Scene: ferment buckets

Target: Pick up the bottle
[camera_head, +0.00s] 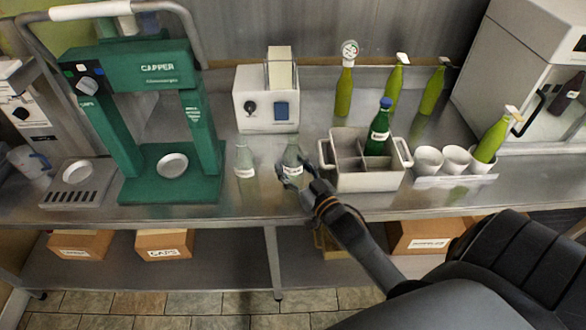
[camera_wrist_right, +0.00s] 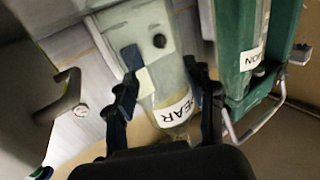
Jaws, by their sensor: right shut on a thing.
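A clear glass bottle (camera_head: 293,158) with a white label is upright near the front of the steel counter, left of the grey divided crate. My right gripper (camera_head: 295,176) is shut on this bottle, reaching it from the front right. A second clear bottle (camera_head: 243,160) stands just to the left. My left gripper is not in view.
The grey crate (camera_head: 365,181) holds a green bottle (camera_head: 379,130). A green capper (camera_head: 150,110) stands left, a white box device (camera_head: 267,105) behind. White cups (camera_head: 428,160) and several yellow-green bottles (camera_head: 344,92) are at right and back. The counter (camera_head: 240,200) is clear in front.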

